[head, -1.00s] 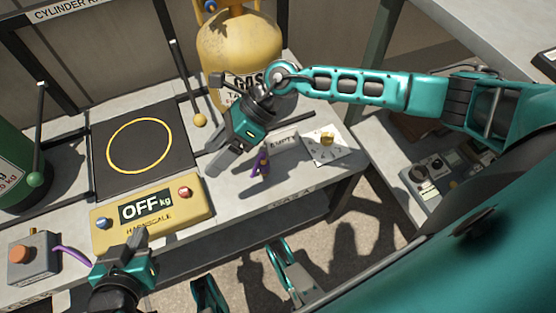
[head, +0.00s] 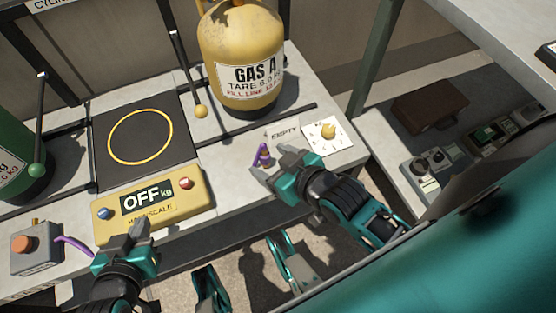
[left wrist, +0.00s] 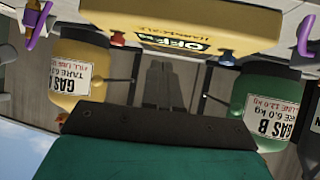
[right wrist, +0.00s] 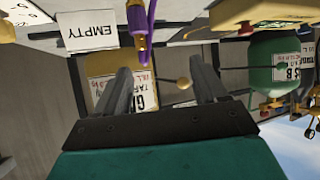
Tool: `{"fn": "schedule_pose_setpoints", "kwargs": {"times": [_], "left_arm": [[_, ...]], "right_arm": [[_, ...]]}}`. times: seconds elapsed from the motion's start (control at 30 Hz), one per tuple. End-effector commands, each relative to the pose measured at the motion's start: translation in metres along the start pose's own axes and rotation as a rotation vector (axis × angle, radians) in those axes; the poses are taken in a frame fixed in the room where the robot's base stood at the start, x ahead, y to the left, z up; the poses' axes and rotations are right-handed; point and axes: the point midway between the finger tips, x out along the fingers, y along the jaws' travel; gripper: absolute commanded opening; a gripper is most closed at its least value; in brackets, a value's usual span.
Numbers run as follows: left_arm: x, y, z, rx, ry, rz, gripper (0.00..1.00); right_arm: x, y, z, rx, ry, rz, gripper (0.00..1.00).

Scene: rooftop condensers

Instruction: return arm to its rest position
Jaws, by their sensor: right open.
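My right gripper (head: 275,164) is open and empty at the front edge of the bench, close to a small purple-handled item (head: 262,155). In the right wrist view its two fingers (right wrist: 160,82) stand apart with nothing between them. My left gripper (head: 138,232) is in front of the scale display (head: 150,200), which reads OFF. In the left wrist view its fingers (left wrist: 169,85) lie together with nothing visible between them. The yellow GAS A cylinder (head: 240,55) stands upright on the bench, apart from both grippers.
The scale's black plate (head: 110,155) is bare. An EMPTY card (head: 284,133) and a white card with a brass-coloured part (head: 328,131) lie right of the purple item. A grey box with an orange button (head: 24,243) and a green cylinder (head: 20,150) are at left.

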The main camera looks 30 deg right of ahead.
Motion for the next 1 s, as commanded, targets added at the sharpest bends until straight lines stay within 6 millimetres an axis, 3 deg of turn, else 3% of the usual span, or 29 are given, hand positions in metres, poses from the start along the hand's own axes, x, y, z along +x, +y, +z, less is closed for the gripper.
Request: {"fn": "schedule_pose_setpoints", "kwargs": {"times": [0.13,0.47,0.73,1.0], "left_arm": [[0.0,0.0,0.0,-0.001,0.001,0.0,0.0],[-0.003,0.001,-0.005,-0.001,0.001,0.0,0.0],[-0.035,-0.004,-0.051,0.007,0.012,-0.017,0.0],[-0.071,-0.016,-0.076,0.017,-0.012,-0.054,0.0]], "right_arm": [[-0.007,0.001,0.015,0.074,-0.052,0.0,0.71],[-0.009,0.001,0.01,0.071,-0.052,0.001,0.71],[-0.04,0.01,-0.028,0.063,-0.059,0.022,0.71],[-0.073,0.02,-0.068,0.052,-0.058,0.047,0.71]]}}
